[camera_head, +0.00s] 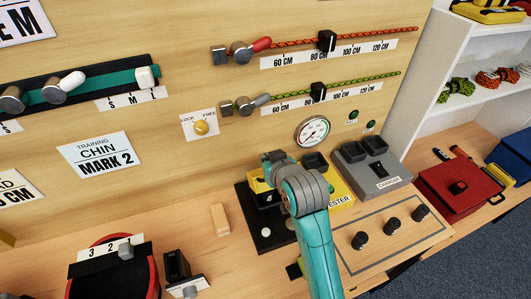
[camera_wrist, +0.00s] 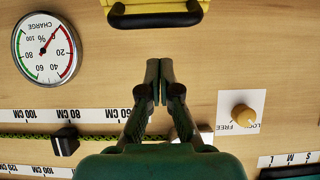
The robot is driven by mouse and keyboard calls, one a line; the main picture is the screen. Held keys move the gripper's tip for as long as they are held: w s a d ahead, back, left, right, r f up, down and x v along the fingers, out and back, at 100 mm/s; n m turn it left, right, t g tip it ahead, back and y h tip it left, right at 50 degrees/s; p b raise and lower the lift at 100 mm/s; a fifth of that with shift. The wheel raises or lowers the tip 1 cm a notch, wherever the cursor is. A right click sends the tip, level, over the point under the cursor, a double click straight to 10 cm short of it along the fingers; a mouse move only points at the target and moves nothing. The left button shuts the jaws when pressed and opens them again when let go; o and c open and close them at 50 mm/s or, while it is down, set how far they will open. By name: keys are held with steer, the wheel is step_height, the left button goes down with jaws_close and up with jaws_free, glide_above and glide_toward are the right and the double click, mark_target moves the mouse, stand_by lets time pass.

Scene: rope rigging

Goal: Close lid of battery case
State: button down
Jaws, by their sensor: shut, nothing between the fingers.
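My gripper is shut and empty in the wrist view (camera_wrist: 160,88), its fingertips together in front of the wooden back board. Past the tips, at the top edge, is part of a yellow body with a black handle-like bar (camera_wrist: 155,16), apart from the fingers. In the head view a yellow part (camera_head: 258,186) shows beside my wrist, above a black base (camera_head: 272,238) on the bench. These look like a case with a raised lid, but my arm covers much of it. I cannot tell for sure that it is the battery case. My fingers are hidden there.
A yellow tester (camera_head: 341,193) and a grey charger (camera_head: 372,170) stand right of my wrist. A red case (camera_head: 466,190) lies farther right. A wooden block (camera_head: 220,219) is left of the black base. The gauge (camera_head: 312,131) and lock knob (camera_head: 201,128) are on the board.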

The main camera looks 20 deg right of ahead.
steer(key=shift+s+f, duration=0.25)
steer(key=shift+s, duration=0.25)
steer(key=shift+s+f, duration=0.9)
steer(key=shift+s, duration=0.2)
steer(key=shift+s+f, duration=0.1)
